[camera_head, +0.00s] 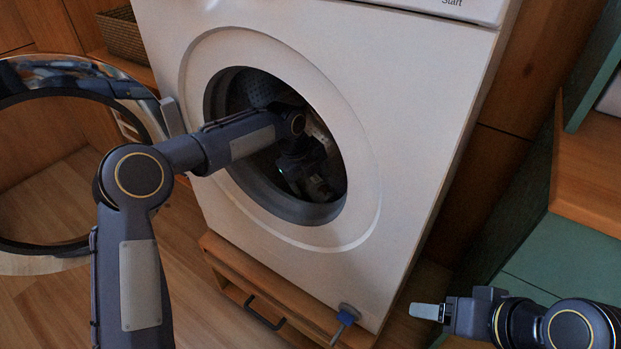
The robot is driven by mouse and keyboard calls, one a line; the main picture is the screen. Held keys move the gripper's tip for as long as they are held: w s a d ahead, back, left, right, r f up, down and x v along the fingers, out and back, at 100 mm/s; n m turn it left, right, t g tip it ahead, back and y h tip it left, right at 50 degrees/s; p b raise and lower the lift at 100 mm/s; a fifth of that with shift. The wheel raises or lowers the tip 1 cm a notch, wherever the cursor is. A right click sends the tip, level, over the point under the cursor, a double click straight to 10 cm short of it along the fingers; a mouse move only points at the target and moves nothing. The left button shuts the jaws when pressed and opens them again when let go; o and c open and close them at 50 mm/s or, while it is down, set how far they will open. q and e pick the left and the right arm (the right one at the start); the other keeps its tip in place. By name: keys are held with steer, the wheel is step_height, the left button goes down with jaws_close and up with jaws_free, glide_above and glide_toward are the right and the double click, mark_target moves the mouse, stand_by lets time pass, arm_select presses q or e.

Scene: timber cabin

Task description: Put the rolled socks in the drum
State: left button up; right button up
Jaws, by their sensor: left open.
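The drum (236,92) is the dark round opening in the front of the white washing machine (420,110), and its door stands open. My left arm reaches through the opening, and my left gripper (308,185) is inside the drum, open, low on the right side. A small pale thing (319,189) shows by its fingers; in the shadow I cannot tell whether it is rolled socks. No rolled socks show clearly elsewhere. My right gripper (428,311) is outside, low at the right, in front of the machine's lower right corner; its finger opening cannot be made out.
The round glass door (150,105) is swung out to the left, beside my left arm. A wooden plinth with a drawer handle (264,313) is under the machine. A wicker basket (122,36) stands behind; green-and-wood shelving (590,165) is right.

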arm_select(q)
steer(key=p+v, duration=0.2)
steer(key=v, duration=0.5)
steer(key=shift+r+p, duration=0.3)
steer(key=shift+r, duration=0.1)
arm_select(e)
step_height(320, 180, up, 3)
steer(key=shift+f, duration=0.2)
